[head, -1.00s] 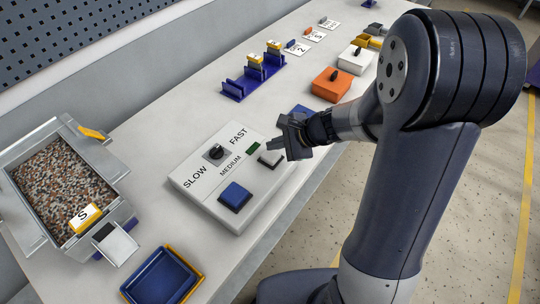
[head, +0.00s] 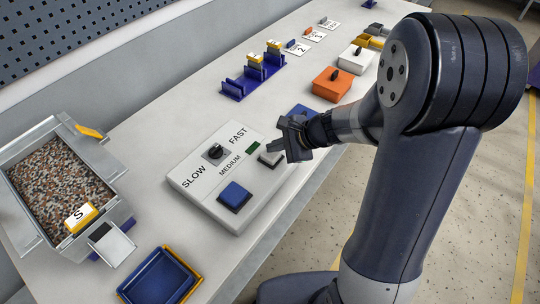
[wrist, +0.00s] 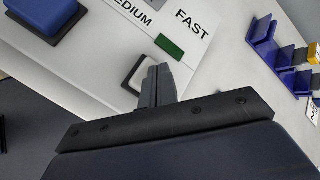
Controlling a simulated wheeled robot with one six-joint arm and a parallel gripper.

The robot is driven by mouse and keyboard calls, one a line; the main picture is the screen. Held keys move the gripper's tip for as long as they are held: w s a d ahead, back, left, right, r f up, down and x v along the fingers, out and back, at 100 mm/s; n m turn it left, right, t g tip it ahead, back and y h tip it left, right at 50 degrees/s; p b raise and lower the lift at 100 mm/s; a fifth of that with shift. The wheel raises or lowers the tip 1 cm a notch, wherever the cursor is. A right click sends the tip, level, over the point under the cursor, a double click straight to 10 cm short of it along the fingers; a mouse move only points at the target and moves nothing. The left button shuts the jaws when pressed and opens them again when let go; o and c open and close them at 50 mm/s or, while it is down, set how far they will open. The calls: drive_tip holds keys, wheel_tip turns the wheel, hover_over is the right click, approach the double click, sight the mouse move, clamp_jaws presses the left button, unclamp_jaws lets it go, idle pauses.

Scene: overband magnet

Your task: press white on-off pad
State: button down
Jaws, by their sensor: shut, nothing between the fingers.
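The white on-off pad (head: 269,159) sits in a dark frame on the right side of the control box (head: 205,199). It also shows in the wrist view (wrist: 135,75), partly hidden behind my fingers. My gripper (head: 276,148) is shut and empty, with its fingertips at or just over the pad's edge. In the wrist view the closed fingers (wrist: 158,78) overlap the pad; I cannot tell whether they touch it.
A blue pad (head: 235,196), a black dial (head: 215,152) and a green indicator (head: 254,148) are on the box. A gravel bin (head: 118,212) and blue tray (head: 160,277) stand left. An orange box (head: 331,84) and blue rack (head: 250,81) stand beyond.

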sight(275, 154)
drive_tip(key=shift+f+b, duration=0.55)
drive_tip(key=shift+f, duration=0.05)
idle(0.3)
drive_tip(key=shift+r, duration=0.15)
drive_tip(key=shift+r+p, duration=0.95)
drive_tip(key=shift+r, duration=0.15)
wheel_tip(275, 154, up, 6)
drive_tip(key=p, duration=0.4)
drive_tip(key=shift+p, duration=0.4)
